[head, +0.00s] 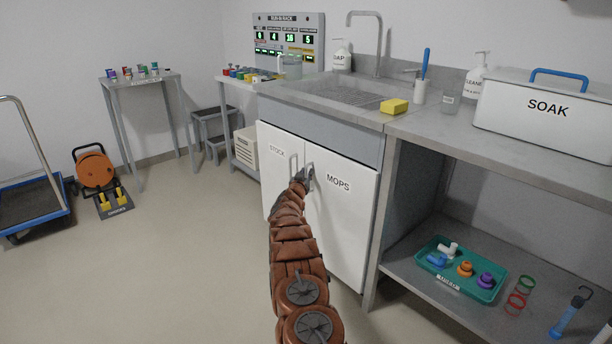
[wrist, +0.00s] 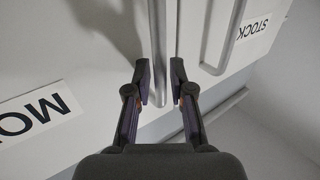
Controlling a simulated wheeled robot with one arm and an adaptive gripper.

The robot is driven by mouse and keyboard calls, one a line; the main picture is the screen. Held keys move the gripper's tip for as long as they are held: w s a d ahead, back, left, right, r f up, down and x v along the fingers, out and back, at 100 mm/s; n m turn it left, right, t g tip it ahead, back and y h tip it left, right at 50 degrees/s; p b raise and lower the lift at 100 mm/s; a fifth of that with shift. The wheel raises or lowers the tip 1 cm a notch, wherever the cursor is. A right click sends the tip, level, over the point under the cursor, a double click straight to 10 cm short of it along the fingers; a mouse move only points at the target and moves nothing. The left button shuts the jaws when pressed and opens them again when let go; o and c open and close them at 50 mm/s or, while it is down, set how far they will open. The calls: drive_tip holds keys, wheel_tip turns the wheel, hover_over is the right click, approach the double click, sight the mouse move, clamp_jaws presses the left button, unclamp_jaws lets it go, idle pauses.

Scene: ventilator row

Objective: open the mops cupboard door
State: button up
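The mops cupboard door (head: 341,220) is the white right-hand door under the sink, labelled MOPS. It looks shut, flush beside the stock door (head: 279,187). In the wrist view the mops door (wrist: 75,60) is on the left, with its label partly cut off. Its upright bar handle (wrist: 157,35) runs down the picture to the gap between my fingertips. My gripper (wrist: 161,82) is open, one finger to each side of the handle's line; I cannot tell whether they touch it. In the head view my gripper (head: 304,178) is at the mops handle and partly hides it.
The stock handle (wrist: 217,38) is close beside, to the right in the wrist view. An open shelf with a green tray (head: 461,268) is right of the cupboard. The floor (head: 190,260) before the doors is clear. A blue trolley (head: 30,205) stands far left.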

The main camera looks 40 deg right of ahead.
drive_tip(key=shift+w, duration=0.1)
clamp_jaws()
idle(0.6)
